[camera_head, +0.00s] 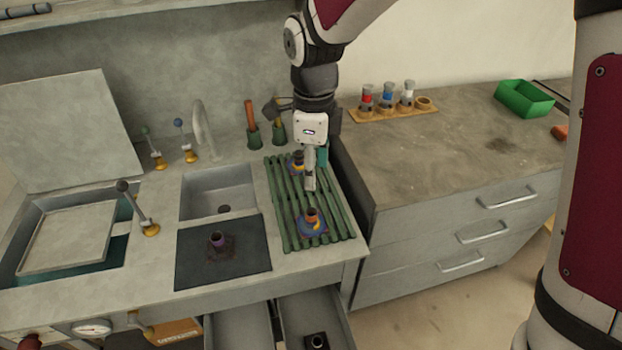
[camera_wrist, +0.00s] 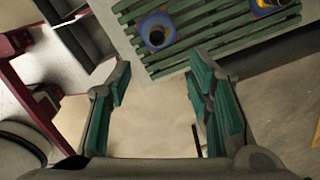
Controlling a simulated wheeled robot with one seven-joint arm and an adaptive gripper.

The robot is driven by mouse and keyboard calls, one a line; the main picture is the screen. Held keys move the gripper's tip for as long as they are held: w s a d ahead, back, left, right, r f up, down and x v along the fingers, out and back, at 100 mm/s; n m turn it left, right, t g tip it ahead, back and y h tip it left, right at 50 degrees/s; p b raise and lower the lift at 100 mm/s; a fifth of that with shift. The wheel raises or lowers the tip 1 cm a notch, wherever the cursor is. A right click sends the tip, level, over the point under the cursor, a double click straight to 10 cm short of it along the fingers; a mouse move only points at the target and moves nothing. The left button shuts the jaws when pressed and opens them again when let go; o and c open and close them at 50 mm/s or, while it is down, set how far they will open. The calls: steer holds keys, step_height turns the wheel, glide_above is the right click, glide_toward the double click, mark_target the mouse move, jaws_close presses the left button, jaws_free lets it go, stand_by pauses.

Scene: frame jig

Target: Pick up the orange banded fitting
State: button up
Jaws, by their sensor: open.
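A fitting (camera_head: 311,219) with orange, yellow and blue-purple colouring and a dark open top stands upright on the green slatted rack (camera_head: 341,229), toward its front. A second fitting (camera_head: 297,162) with orange and blue parts stands further back on the rack, partly beside my arm. I cannot tell for sure which is the orange banded one. The wrist view shows one fitting (camera_wrist: 157,32) on the slats and part of another (camera_wrist: 270,6) cut by the top edge. My gripper (camera_head: 310,186) is over the rack between the two. Its teal fingers (camera_wrist: 158,80) are apart and empty.
A purple fitting (camera_head: 218,241) stands on a dark mat (camera_head: 195,272) left of the rack. A dark fitting (camera_head: 316,341) lies in an open drawer below. A faucet (camera_head: 205,130), a tube holder (camera_head: 392,111) and a green bin (camera_head: 524,97) stand around. The right counter is mostly clear.

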mark_target(312, 212)
step_height(312, 212, down, 8)
steer(key=shift+f, duration=0.2)
steer(key=shift+s+f, duration=0.2)
steer(key=shift+f, duration=2.5)
jaws_close()
